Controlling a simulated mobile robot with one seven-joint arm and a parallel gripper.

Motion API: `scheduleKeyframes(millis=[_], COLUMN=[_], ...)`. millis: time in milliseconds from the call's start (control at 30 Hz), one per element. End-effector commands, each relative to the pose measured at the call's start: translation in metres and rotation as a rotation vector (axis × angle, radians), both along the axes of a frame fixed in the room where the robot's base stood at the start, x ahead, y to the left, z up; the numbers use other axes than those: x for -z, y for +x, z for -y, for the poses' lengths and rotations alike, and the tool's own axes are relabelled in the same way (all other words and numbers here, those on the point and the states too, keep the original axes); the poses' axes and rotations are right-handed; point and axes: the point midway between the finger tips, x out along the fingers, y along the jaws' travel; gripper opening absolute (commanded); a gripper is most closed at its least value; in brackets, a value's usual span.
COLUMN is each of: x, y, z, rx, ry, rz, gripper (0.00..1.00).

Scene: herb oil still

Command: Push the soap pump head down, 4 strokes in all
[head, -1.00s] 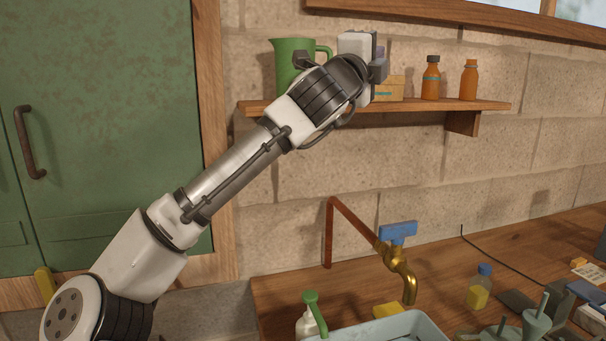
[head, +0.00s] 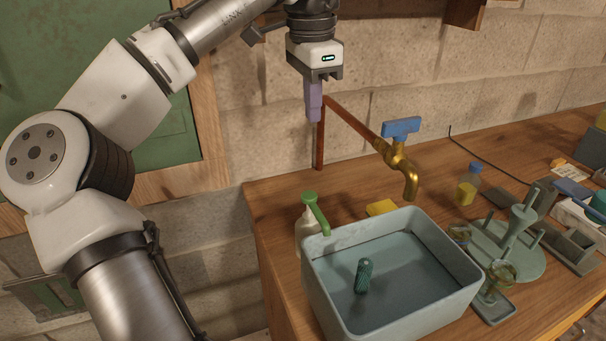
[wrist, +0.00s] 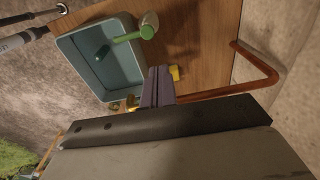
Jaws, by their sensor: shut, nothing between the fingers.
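The soap pump is a white bottle (head: 303,232) with a green pump head (head: 312,203), standing on the wooden bench just left of the grey-blue basin. Its green spout points toward the basin. It also shows in the wrist view, where the pump head (wrist: 148,26) is near the top. My gripper (head: 313,116) hangs pointing down, above and slightly right of the pump head and clearly apart from it. Its purple fingers are shut together with nothing between them. In the wrist view the fingers (wrist: 158,75) show at the centre.
The basin (head: 447,240) holds a dark green ribbed object (head: 363,276). A brass tap (head: 405,172) with a blue handle (head: 401,127) and a copper pipe (head: 321,140) stand behind it. A yellow sponge (head: 381,207) lies near the pump. Bottles and stands crowd the right.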

Motion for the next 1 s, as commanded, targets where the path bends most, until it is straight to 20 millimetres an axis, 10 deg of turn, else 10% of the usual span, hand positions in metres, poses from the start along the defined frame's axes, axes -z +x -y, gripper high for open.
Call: scheduleKeyframes(millis=[567, 1000], x=[0.003, 0.075], y=[-0.015, -0.018], z=[-0.005, -0.005], rx=[-0.007, -0.008], ry=[0.024, 0.028], rz=[-0.082, -0.082], gripper=[0.0, 0.0])
